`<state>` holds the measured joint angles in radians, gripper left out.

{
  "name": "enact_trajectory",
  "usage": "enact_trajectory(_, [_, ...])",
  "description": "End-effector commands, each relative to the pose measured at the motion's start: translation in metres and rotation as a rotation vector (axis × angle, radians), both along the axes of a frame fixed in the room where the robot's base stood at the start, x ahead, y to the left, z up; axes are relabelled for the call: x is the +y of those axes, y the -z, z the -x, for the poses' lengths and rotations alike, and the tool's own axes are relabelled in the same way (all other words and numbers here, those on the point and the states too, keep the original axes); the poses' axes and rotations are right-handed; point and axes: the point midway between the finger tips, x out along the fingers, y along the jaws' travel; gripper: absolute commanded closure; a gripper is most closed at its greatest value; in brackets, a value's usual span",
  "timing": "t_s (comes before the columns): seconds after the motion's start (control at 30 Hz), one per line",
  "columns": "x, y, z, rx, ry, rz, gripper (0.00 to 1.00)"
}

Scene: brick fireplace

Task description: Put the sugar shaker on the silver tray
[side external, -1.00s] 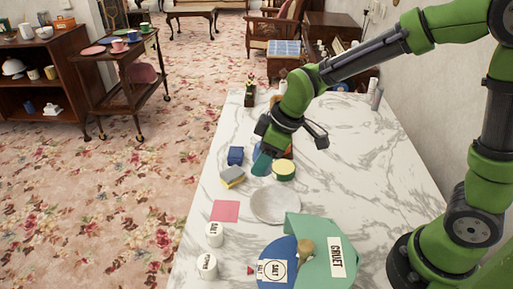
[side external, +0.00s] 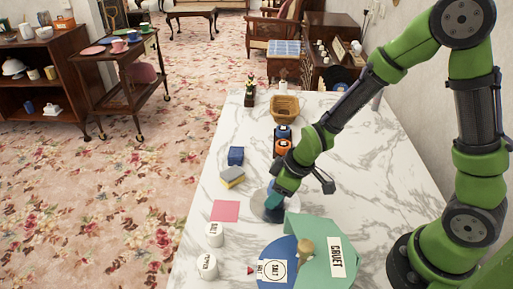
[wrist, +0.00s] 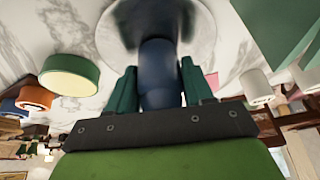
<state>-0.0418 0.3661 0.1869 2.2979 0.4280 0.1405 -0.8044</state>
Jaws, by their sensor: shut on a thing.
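My gripper (side external: 273,201) has teal fingers pointing down over the round silver tray (side external: 256,206) on the marble table. In the wrist view my gripper (wrist: 157,88) is shut on a dark blue, round-bodied thing (wrist: 158,72), seemingly the sugar shaker; no label on it shows. Its far end is over the silver tray (wrist: 203,38), which mirrors it. I cannot tell whether it touches the tray. In the side view the fingers hide much of the held thing.
White salt (side external: 214,234) and pepper (side external: 207,266) shakers, a pink square (side external: 225,211) and a sponge (side external: 232,177) lie left of the tray. A blue round thing (side external: 277,264) and a green cruet box (side external: 322,250) are in front. A green tin (wrist: 68,75) stands close by.

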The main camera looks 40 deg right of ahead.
Motion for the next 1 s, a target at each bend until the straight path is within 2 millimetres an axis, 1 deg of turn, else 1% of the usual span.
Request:
enact_trajectory(0.17, [0.000,-0.001,0.000,-0.002,-0.001,0.001,0.84])
enact_trajectory(0.3, [0.000,0.003,0.000,0.001,0.000,0.000,0.84])
enact_trajectory(0.33, [-0.001,0.003,0.000,0.000,0.000,0.001,0.46])
enact_trajectory(0.47, [0.000,0.003,0.000,0.000,0.000,0.001,0.26])
enact_trajectory(0.5, [0.000,0.003,0.000,-0.001,-0.001,0.001,0.23])
enact_trajectory(0.8, [0.000,0.000,0.000,-0.002,-0.001,0.001,0.23])
enact_trajectory(0.93, [-0.002,-0.011,0.002,-0.004,-0.002,0.001,0.23])
enact_trajectory(1.0, [-0.004,-0.021,0.006,-0.006,-0.002,0.001,0.23])
